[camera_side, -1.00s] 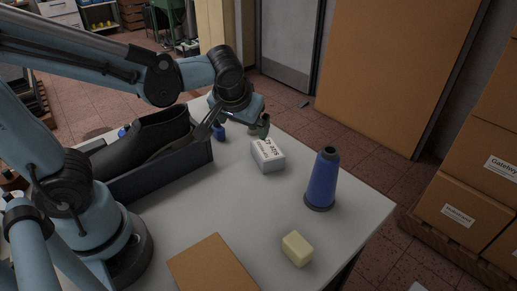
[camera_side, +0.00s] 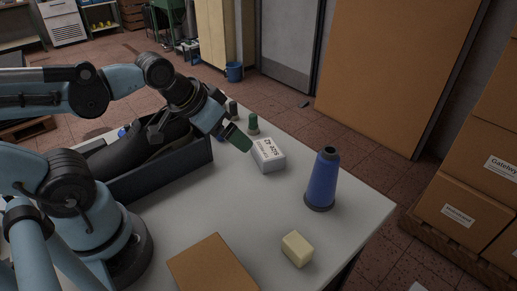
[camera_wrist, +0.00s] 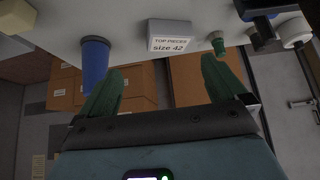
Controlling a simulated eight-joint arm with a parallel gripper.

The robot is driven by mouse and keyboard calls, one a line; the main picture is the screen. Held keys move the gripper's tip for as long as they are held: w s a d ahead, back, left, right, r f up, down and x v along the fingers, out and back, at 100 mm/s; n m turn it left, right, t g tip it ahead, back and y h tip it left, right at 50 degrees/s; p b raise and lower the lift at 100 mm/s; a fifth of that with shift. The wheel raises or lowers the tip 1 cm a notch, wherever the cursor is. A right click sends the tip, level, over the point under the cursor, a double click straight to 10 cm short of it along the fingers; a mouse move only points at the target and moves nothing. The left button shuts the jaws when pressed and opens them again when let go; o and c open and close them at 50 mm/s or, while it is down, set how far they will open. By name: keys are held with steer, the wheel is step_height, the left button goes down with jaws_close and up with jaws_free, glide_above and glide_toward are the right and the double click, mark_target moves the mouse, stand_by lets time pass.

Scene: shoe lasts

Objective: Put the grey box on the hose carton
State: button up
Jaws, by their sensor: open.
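The grey box (camera_side: 268,155), a small pale block with a printed label, lies on the table behind the blue cone. In the wrist view the grey box (camera_wrist: 170,36) reads "TOP PIECES size 42". A plain brown carton (camera_side: 212,268) lies at the table's near edge, partly cut off by the frame; I read no label, so I cannot confirm it is the hose carton. My gripper (camera_side: 238,137) is open and empty, above and just left of the grey box in the side view. Its green fingers (camera_wrist: 160,85) stand apart in the wrist view, with the grey box beyond them.
A blue cone (camera_side: 323,181) stands right of the grey box. A cream block (camera_side: 297,249) lies between it and the carton. A dark tray (camera_side: 175,170) holding a black shoe is at left. Small green-topped items (camera_side: 253,124) stand behind the grey box. The table's middle is clear.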

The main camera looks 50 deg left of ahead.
steer(key=m, duration=0.2)
steer(key=m+g+y, duration=0.3)
steer(key=m+y, duration=0.6)
steer(key=m, duration=0.9)
glide_above(268, 149)
steer(key=s+d, duration=0.2)
steer(key=f, duration=0.2)
steer(key=shift+s+d+f, duration=0.15)
steer(key=shift+s+f, duration=0.05)
steer(key=shift+f, duration=0.2)
steer(key=shift+w+d+f+m+y, duration=0.2)
steer(key=shift+d+m+y, duration=0.15)
steer(key=shift+m+y, duration=0.2)
steer(key=shift+w+d+f+m+y, duration=0.2)
steer(key=shift+d+m+y, duration=0.1)
steer(key=shift+m+y, duration=0.2)
steer(key=shift+f+m, duration=0.25)
steer(key=shift+f, duration=0.15)
steer(key=shift+t, duration=0.3)
steer(key=shift+f, duration=3.1)
steer(key=x, duration=0.5)
steer(key=shift+c, duration=0.5)
